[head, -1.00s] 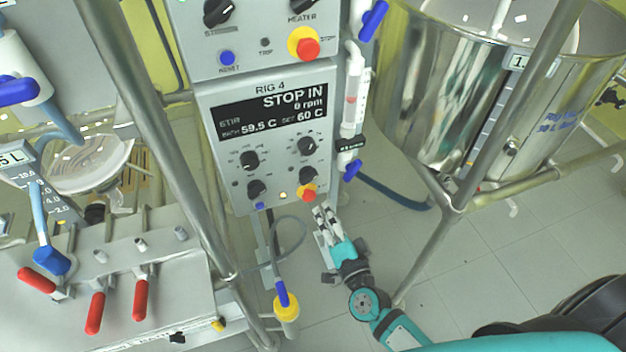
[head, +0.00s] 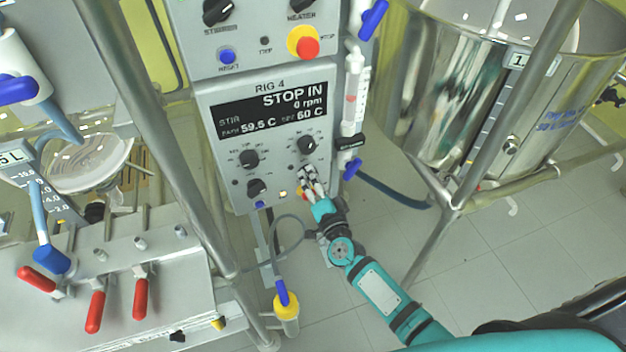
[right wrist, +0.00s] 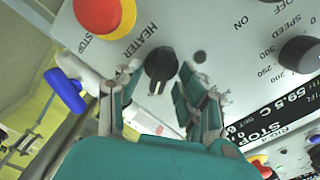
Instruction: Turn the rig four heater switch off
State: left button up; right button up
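The rig 4 panel (head: 222,170) stands in the middle of the head view. Its display (head: 270,112) reads STOP IN, 0 rpm, 59.5 C, set 60 C. In the right wrist view the black heater knob (right wrist: 160,63) sits under the label HEATER, with its pale mark toward the picture's bottom. My right gripper (head: 308,174) is at the panel's lower right and hides this knob in the head view. In the right wrist view my right gripper (right wrist: 158,80) is open, one finger on each side of the knob, with small gaps visible. My left gripper is not in view.
The red stop button (right wrist: 104,12) on its yellow ring is close beside the heater knob. The stirrer knob (head: 257,188) is to the left. A blue-handled valve (head: 352,168) hangs right of the panel. A steel vessel (head: 430,110) and frame pole (head: 435,235) stand further right.

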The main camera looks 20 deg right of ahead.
grip_shut()
jog(key=shift+a+r+n+p, duration=0.1)
jog(key=shift+n+p, duration=1.45)
jog(key=shift+n, duration=1.4)
jog(key=shift+a+r+n+p, duration=0.1)
jog(key=shift+n+p, duration=1.45)
jog(key=shift+n, duration=1.4)
jog(key=shift+f, duration=0.1)
jog(key=shift+o, duration=0.6)
grip_release()
